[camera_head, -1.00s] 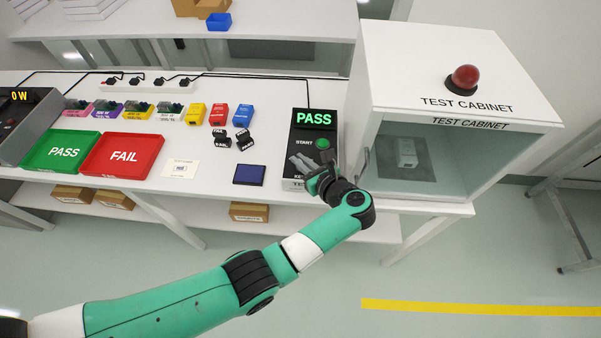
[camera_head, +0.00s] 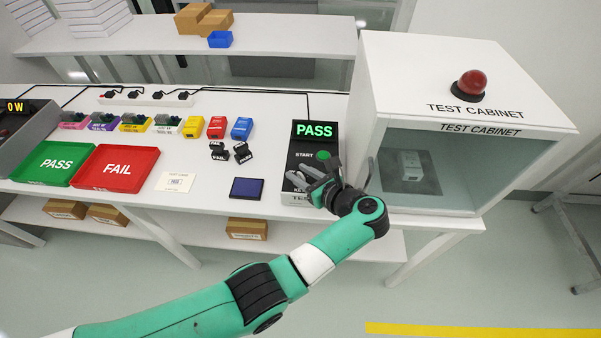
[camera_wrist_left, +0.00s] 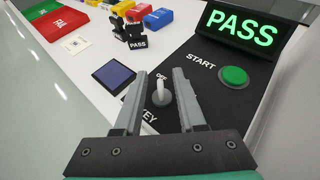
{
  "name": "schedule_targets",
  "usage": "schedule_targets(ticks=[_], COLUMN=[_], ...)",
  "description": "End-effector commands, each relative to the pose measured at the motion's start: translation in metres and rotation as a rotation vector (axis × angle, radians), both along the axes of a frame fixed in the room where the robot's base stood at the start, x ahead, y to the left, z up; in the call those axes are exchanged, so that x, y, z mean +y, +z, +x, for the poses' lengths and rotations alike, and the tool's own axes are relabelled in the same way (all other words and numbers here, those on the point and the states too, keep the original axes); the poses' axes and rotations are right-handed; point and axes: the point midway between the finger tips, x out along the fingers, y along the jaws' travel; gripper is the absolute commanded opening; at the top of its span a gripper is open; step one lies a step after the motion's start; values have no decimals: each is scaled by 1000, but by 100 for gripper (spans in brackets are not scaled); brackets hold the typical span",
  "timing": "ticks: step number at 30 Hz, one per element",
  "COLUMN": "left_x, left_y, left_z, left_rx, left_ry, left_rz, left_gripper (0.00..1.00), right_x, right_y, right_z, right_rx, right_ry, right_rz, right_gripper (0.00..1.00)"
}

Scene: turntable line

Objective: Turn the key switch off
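The key switch (camera_wrist_left: 161,93) is a pale key standing in a round grey base on a black tester panel (camera_head: 298,172). My left gripper (camera_wrist_left: 161,82) is open, with one finger on each side of the key and a visible gap to each. In the head view the left gripper (camera_head: 299,180) is over the lower part of the panel and hides the key. My right gripper is in neither view.
A green START button (camera_wrist_left: 234,76) and a lit PASS display (camera_wrist_left: 240,32) are close to the right finger. The test cabinet (camera_head: 466,215) stands right of the panel. A dark blue square pad (camera_head: 246,188) lies to the left. Red FAIL (camera_head: 117,168) and green PASS (camera_head: 55,163) trays are further left.

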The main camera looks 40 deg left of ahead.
Motion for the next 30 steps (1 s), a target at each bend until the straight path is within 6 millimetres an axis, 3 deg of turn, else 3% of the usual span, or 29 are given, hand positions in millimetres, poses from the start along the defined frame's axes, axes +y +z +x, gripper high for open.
schedule_targets(ticks=[8,11,21,25,30], left_x=[-4,-17,-87,-102,-107], left_y=[3,9,37,43,45], left_z=[0,-1,-10,-12,-12], left_rx=[-2,-3,-1,-1,-1], left_ry=[-1,-3,-3,-1,-1], left_rz=[1,1,1,1,1], left_gripper=[39,39,39,39,39], right_x=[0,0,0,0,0], right_y=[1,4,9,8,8], right_z=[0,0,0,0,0], right_rx=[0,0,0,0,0], right_ry=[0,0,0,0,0], right_rz=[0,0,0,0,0], right_gripper=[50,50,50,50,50])
